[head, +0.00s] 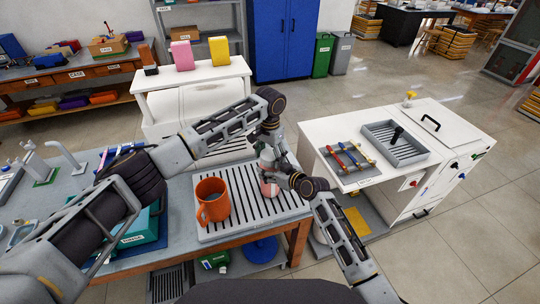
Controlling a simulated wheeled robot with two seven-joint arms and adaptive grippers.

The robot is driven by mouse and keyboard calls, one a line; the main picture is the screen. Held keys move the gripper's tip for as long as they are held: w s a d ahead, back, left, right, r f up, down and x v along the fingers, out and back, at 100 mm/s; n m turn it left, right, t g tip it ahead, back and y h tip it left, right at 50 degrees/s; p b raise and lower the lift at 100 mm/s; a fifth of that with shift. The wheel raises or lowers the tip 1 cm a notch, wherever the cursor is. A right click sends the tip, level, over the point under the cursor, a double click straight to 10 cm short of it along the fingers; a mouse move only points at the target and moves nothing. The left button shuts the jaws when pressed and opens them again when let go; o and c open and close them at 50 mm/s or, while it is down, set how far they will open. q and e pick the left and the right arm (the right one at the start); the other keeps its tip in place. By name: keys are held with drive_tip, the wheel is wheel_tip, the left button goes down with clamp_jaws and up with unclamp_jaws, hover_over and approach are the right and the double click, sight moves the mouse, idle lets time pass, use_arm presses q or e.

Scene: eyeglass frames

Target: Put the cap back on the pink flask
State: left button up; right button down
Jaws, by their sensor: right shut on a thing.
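The pink flask (270,189) stands on the ribbed grey mat at the right end of the table, close to an orange mug. My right gripper (275,178) reaches in from the right and is shut on the flask, though its fingers are mostly hidden. My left gripper (266,156) comes down from above, directly over the flask. Its fingertips are too small and overlapped to tell whether they are open or shut. I cannot make out the cap.
The orange mug (212,200) stands left of the flask on the ribbed mat (232,226). A teal case (140,232) lies further left. A white cabinet (345,150) with a grey tray (395,142) stands to the right, across a gap. The mat's front right part is clear.

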use_arm(q)
drive_tip(key=shift+o, duration=0.7)
drive_tip(key=shift+r, duration=0.1)
drive_tip(key=shift+r, duration=2.2)
drive_tip(key=shift+c, duration=0.9)
drive_tip(key=shift+r+n, duration=1)
drive_tip(key=shift+r, duration=0.7)
drive_tip(key=shift+f, duration=0.1)
